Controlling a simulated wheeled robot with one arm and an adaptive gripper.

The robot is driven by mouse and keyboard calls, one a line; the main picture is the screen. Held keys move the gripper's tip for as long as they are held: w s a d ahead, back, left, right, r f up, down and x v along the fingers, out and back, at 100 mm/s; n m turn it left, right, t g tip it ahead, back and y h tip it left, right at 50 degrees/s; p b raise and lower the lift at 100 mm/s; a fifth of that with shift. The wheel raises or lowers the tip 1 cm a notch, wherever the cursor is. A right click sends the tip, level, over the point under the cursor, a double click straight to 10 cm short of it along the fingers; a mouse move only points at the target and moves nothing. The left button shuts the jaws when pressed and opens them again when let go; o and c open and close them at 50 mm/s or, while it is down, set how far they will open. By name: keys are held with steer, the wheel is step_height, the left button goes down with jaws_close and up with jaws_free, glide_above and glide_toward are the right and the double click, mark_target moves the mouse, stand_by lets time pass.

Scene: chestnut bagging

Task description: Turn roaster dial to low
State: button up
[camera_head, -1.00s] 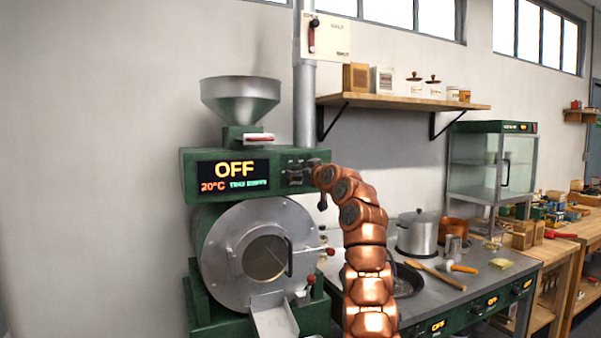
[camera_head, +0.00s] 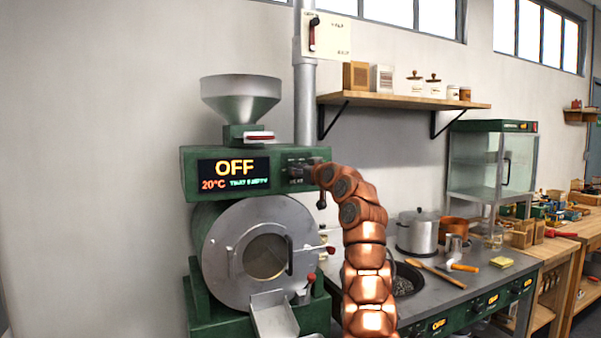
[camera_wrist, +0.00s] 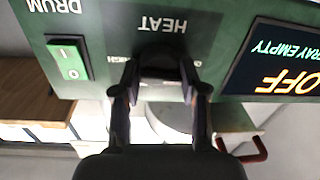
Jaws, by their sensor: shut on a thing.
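The green roaster (camera_head: 215,215) stands at the left in the head view. Its display (camera_head: 233,173) reads OFF, 20°C and a tray-empty line. In the wrist view the panel is upside down. The dark heat dial (camera_wrist: 160,58) sits by the word HEAT, between the fingertips of my gripper (camera_wrist: 160,88). The gripper is shut on the dial. The setting labels around the dial are mostly hidden by the fingers, so I cannot tell its position. In the head view my gripper (camera_head: 312,168) is at the panel's right end and is small.
A green DRUM rocker switch (camera_wrist: 68,60) is beside the dial in the wrist view. A red-handled lever (camera_wrist: 250,150) shows near the panel edge. The hopper (camera_head: 240,98) is on top of the roaster. A counter (camera_head: 465,275) with a pot (camera_head: 418,233) lies right of my arm.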

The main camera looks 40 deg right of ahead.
steer(key=shift+f+m+b, duration=0.15)
steer(key=shift+m+b, duration=0.5)
steer(key=shift+m, duration=0.35)
steer(key=shift+m+b, duration=0.4)
steer(key=shift+m, duration=1.5)
steer(key=m, duration=0.3)
steer(key=shift+d+h, duration=0.15)
steer(key=shift+h, duration=0.15)
steer(key=shift+m, duration=0.7)
steer(key=shift+m+p, duration=0.3)
steer(key=shift+m, duration=0.4)
steer(key=shift+f, duration=0.1)
